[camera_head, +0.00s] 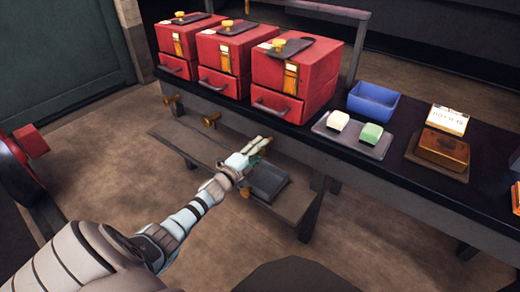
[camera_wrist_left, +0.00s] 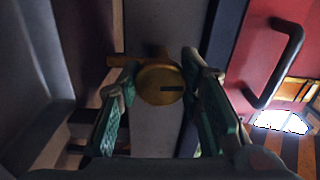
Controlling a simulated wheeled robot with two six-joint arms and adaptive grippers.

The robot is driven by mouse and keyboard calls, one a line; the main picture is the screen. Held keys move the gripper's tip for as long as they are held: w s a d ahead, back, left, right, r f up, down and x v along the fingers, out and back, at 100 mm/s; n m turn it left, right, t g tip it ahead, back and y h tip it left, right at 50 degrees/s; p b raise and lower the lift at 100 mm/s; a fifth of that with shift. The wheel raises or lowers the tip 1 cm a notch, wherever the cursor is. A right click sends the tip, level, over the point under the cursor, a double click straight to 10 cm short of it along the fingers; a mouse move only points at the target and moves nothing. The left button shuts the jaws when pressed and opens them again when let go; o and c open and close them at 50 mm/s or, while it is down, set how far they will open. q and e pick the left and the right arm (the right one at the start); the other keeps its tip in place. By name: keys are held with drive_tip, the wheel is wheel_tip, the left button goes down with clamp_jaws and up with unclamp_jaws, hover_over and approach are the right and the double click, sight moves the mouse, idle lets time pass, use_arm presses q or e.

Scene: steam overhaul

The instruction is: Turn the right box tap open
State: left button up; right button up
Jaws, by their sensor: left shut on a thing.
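Three red boxes stand in a row on the bench, and the right red box (camera_head: 297,75) is nearest me. The right box tap (camera_wrist_left: 160,84) is a round brass piece with a dark slot in its face, lying level in the wrist view; a brass bar shows beside it at upper left. My left gripper (camera_head: 264,144) reaches the bench front below the right box, its fingers shut on this tap, one on each side in the left wrist view (camera_wrist_left: 160,100). In the head view the gripper hides most of the tap. My right gripper is not in view.
Two other brass taps, the left one (camera_head: 172,102) and the middle one (camera_head: 211,120), stick out from the bench front. A low shelf (camera_head: 190,147) with a dark tray (camera_head: 268,182) lies beneath. A blue bin (camera_head: 373,103) and sponge-like blocks sit on the bench at right.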

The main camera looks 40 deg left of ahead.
use_arm(q)
drive_tip(key=shift+n, duration=0.3)
drive_tip(key=n+p, duration=0.1)
drive_tip(key=n, duration=0.2)
drive_tip(key=n+p, duration=0.1)
drive_tip(key=n, duration=0.4)
drive_tip(key=n+p, duration=0.1)
drive_tip(key=n, duration=0.3)
drive_tip(key=shift+n, duration=2.2)
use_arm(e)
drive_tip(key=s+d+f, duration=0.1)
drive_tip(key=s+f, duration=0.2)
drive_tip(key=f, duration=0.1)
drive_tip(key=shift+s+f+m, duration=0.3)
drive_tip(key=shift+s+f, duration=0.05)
use_arm(q)
drive_tip(key=o, duration=1.2)
